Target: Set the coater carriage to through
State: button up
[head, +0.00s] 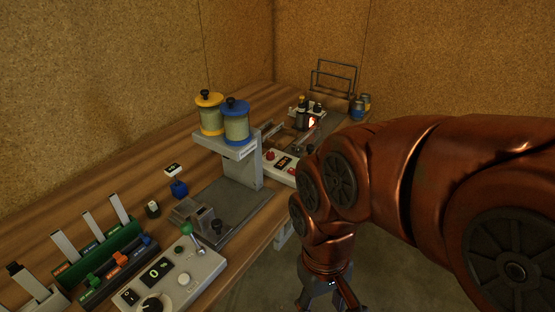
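A grey stand (247,170) rises from a flat grey base plate (228,208) on the wooden bench. Its top arm carries a yellow-capped canister (209,114) and a blue-capped canister (236,121) side by side, both with black knobs. This may be the coater with its carriage; its labels are too small to read, so I cannot tell the carriage's setting. My gripper (328,296) hangs low at the bottom edge, right of the bench and apart from the stand. Its fingertips are partly cut off, so its opening is unclear.
A control panel (158,272) with a green-knobbed lever (186,230) is at the front. Left of it stands a green rack (100,245) with upright strips. At the back are a glowing device (311,123), wire frames (334,78) and small jars (360,106). Floor shows beside the bench.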

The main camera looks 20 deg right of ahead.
aim_at(310, 147)
jog(key=z, duration=0.05)
jog(key=k, duration=0.5)
jog(key=z, duration=1.4)
jog(key=i, duration=1.15)
jog(key=u, duration=2.6)
